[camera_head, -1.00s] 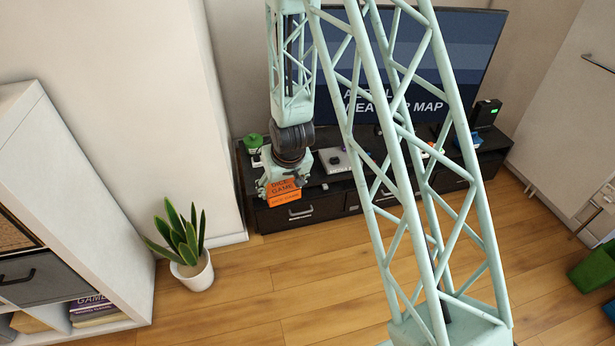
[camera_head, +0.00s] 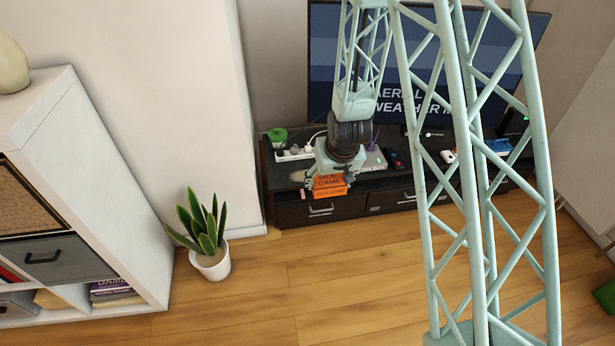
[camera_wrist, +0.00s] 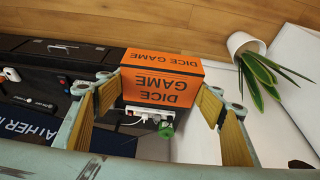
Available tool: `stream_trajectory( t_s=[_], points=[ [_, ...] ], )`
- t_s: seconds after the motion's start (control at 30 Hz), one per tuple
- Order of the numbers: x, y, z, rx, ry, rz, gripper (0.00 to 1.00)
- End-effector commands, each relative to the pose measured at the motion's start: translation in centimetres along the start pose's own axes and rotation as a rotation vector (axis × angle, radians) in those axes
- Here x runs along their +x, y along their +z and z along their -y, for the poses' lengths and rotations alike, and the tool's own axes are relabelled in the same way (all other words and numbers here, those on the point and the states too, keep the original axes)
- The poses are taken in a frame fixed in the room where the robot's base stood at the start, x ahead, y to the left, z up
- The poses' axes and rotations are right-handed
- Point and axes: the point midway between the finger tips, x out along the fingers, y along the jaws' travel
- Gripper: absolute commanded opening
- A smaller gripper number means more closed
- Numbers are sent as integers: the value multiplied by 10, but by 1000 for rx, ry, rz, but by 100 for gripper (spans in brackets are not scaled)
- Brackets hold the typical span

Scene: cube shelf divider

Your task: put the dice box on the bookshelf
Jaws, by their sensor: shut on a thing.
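The orange dice box (camera_head: 328,187), labelled "DICE GAME", hangs below my gripper (camera_head: 330,172) in front of the TV stand. In the wrist view the dice box (camera_wrist: 162,80) sits between the two fingers of my gripper (camera_wrist: 160,88), which is shut on it. The white bookshelf (camera_head: 95,190) stands at the left of the head view, with a cork-coloured panel, a grey drawer and some books in its compartments. Its right part is cut off from the wrist view. The dice box is well to the right of the bookshelf.
A potted plant (camera_head: 211,252) stands on the floor between the bookshelf and the TV stand (camera_head: 290,213). A power strip (camera_head: 294,154) and a green item (camera_head: 277,136) lie on the stand, before a large screen (camera_head: 330,75). The wooden floor (camera_head: 340,280) in front is clear.

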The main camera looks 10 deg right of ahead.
Motion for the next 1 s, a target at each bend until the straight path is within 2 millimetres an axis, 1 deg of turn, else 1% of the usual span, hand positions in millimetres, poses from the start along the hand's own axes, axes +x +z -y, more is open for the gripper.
stream_trajectory(
  t_s=[0.17,0.27,0.37,0.57,0.8,1.0],
  points=[
    [4,-2,0,0,0,0,50],
    [10,-6,0,0,0,0,50],
    [21,-12,0,1,0,0,50],
    [52,-28,-1,2,1,1,50],
    [100,-51,-2,4,2,-1,50],
    [140,-66,-4,5,3,0,50]
  ],
)
